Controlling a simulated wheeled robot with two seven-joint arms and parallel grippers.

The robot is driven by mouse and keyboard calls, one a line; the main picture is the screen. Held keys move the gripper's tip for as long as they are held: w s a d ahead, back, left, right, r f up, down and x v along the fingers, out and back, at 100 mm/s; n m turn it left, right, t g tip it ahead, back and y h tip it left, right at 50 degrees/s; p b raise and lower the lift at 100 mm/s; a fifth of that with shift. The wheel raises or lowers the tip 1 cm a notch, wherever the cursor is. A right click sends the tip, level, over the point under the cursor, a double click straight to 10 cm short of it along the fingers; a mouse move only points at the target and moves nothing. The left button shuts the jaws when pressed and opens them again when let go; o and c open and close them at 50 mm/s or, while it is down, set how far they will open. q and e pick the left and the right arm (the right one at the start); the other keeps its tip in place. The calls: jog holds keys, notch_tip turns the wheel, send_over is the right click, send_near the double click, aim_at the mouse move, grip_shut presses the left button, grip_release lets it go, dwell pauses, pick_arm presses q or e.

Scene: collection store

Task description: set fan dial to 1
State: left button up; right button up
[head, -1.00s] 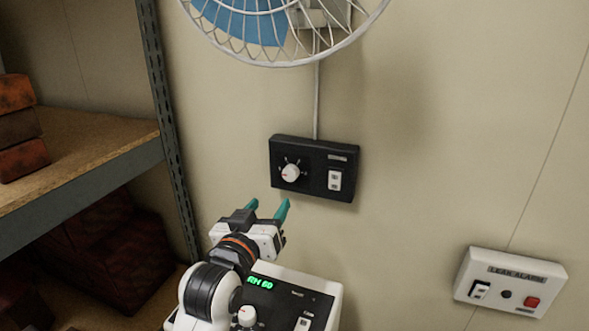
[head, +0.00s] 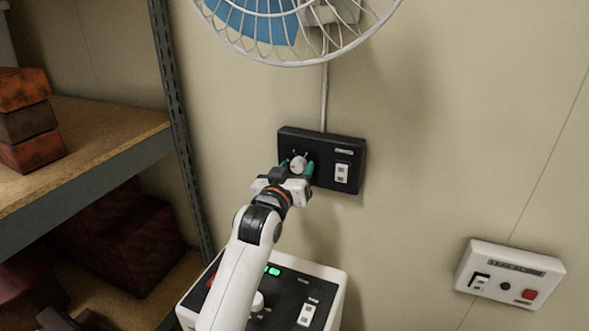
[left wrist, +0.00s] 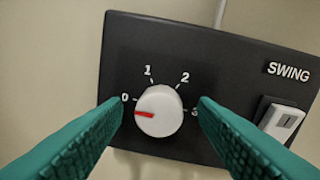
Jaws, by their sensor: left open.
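The black fan control box (head: 322,178) is on the wall below the fan (head: 290,30). Its white dial (left wrist: 159,111) shows close in the left wrist view, with marks 0, 1, 2 and a partly hidden 3. The red pointer is at or just below the 0 mark. The dial also shows in the head view (head: 298,163). My left gripper (head: 296,172) is open, its teal fingers on either side of the dial. In the left wrist view the fingertips (left wrist: 161,103) flank the dial with visible gaps. My right gripper is not in view.
A white SWING switch (left wrist: 282,120) sits right of the dial on the same box. A control unit with a black panel (head: 285,300) stands below my arm. A leak alarm panel (head: 508,272) is at the lower right. A shelf (head: 90,150) with boxes is at left.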

pick_arm(q)
jog(key=c, duration=1)
jog(key=shift+o, duration=0.2)
